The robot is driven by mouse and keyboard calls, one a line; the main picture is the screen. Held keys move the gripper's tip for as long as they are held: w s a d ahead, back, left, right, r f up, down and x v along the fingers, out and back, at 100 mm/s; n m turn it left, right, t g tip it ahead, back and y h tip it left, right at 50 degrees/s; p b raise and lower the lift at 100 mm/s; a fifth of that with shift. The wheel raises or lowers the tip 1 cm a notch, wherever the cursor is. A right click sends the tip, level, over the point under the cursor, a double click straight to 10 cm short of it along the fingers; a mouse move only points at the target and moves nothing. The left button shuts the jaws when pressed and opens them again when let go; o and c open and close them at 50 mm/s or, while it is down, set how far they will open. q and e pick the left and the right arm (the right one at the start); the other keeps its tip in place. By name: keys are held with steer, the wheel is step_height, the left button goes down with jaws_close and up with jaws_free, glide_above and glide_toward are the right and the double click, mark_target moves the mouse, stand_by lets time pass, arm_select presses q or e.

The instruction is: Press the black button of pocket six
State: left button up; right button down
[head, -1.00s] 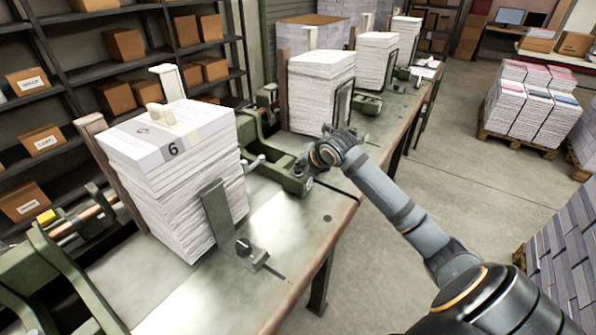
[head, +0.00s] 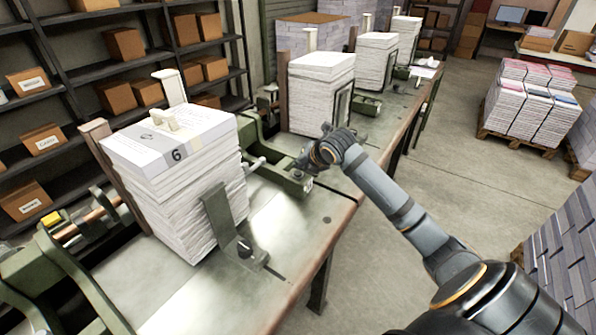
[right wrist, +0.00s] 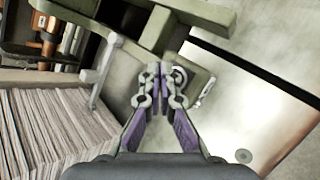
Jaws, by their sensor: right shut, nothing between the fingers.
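The pocket with the number 6 holds a tall stack of white printed sheets (head: 190,190) at the left of the head view. A green metal arm (head: 268,168) reaches out beside it to the right, over the bench. My right gripper (head: 304,164) is at the outer end of this arm. In the right wrist view my right gripper (right wrist: 160,72) is shut and empty, with its tips over the green end block (right wrist: 190,78). A pale ring shows beside the tips. I cannot make out the black button; the fingers may cover it. My left gripper is not in view.
The worn bench (head: 300,222) runs away to the back right. A metal bracket (head: 225,225) with a dark knob stands before the stack. More paper stacks (head: 320,95) stand farther along. Open floor (head: 450,170) lies right of the bench, with loaded pallets beyond.

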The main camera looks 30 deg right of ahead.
mark_target(300, 174)
step_height(300, 174, up, 5)
steer(key=p, duration=0.5)
steer(key=shift+r, duration=0.15)
stand_by(0.7)
